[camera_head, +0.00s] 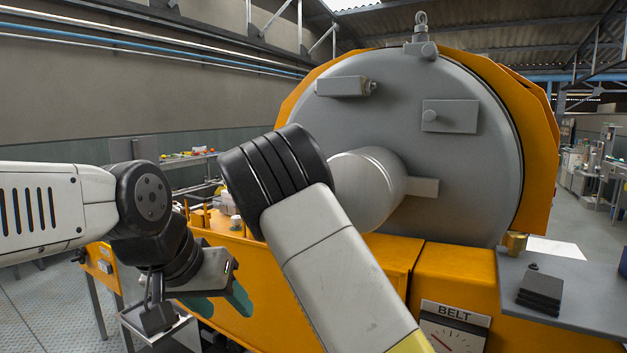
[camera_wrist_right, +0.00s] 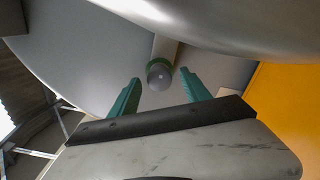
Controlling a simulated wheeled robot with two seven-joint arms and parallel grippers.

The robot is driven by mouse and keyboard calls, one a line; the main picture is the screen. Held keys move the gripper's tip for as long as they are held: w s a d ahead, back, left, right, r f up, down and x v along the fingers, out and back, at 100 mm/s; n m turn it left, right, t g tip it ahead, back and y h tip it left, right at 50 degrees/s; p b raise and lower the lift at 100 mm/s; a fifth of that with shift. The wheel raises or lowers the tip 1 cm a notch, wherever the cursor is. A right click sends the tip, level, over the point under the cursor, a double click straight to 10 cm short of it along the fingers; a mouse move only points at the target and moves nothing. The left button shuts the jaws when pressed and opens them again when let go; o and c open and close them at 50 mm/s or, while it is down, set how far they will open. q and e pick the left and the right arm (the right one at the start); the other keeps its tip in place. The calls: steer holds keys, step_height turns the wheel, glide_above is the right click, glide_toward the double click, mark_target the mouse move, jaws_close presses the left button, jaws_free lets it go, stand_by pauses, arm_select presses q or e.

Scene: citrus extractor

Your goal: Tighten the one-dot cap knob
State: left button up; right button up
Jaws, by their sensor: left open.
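In the right wrist view, a grey round cap knob (camera_wrist_right: 160,76) with one pale dot on its end sits on a short stem with a green ring behind it. My right gripper (camera_wrist_right: 161,84) is open, with one green finger on each side of the knob and a gap to both. I cannot tell how deep the knob lies between the fingertips. In the head view, my right arm covers this area, and neither the knob nor the right gripper shows. My left gripper (camera_head: 219,301) is open and empty at the lower left, away from the drum.
A grey shelf (camera_head: 590,300) with a black block (camera_head: 540,292) and a brass cup (camera_head: 516,243) stands at right.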

steer(key=v, duration=0.7)
steer(key=shift+s+a, duration=0.2)
steer(key=shift+s, duration=0.15)
